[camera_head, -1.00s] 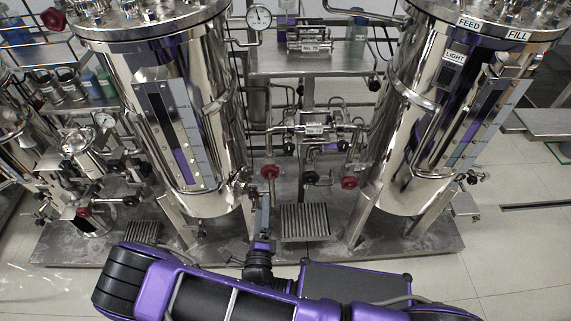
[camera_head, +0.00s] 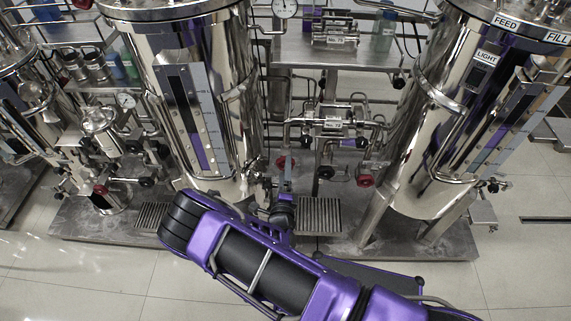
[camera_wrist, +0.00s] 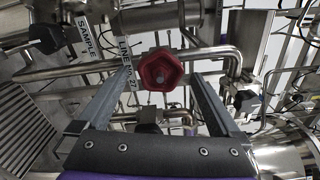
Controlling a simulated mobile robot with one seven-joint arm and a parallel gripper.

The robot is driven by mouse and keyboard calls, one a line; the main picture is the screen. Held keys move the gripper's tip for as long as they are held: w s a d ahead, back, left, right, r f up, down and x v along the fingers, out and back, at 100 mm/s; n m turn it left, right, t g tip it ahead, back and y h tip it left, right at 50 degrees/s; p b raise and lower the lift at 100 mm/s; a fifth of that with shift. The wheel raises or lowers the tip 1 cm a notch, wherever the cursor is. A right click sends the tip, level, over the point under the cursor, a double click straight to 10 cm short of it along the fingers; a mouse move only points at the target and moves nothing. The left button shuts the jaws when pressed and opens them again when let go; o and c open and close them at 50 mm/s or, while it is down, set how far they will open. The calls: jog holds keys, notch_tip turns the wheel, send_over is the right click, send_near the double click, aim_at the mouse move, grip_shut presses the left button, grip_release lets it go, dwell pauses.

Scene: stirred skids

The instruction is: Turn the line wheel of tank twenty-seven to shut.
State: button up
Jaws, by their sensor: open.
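The red line wheel (camera_wrist: 161,71) is in the middle of the wrist view, beside a tag reading LINE No. 27 (camera_wrist: 128,62). My gripper (camera_wrist: 162,76) is open, with one finger on each side of the wheel. The fingers look apart from its rim; how far the tips reach along its depth I cannot tell. The wheel is partly hidden there.
A SAMPLE tag (camera_wrist: 86,36) and a black-handled valve (camera_wrist: 47,37) are left of the wheel. Pipes run close behind it. Another red wheel (camera_head: 365,180) sits to the right. The left tank (camera_head: 213,110) and right tank (camera_head: 430,140) flank the gap. A floor grate (camera_head: 319,216) lies below.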

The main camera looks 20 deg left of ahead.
jog(key=shift+x, duration=1.7)
jog(key=c, duration=1.3)
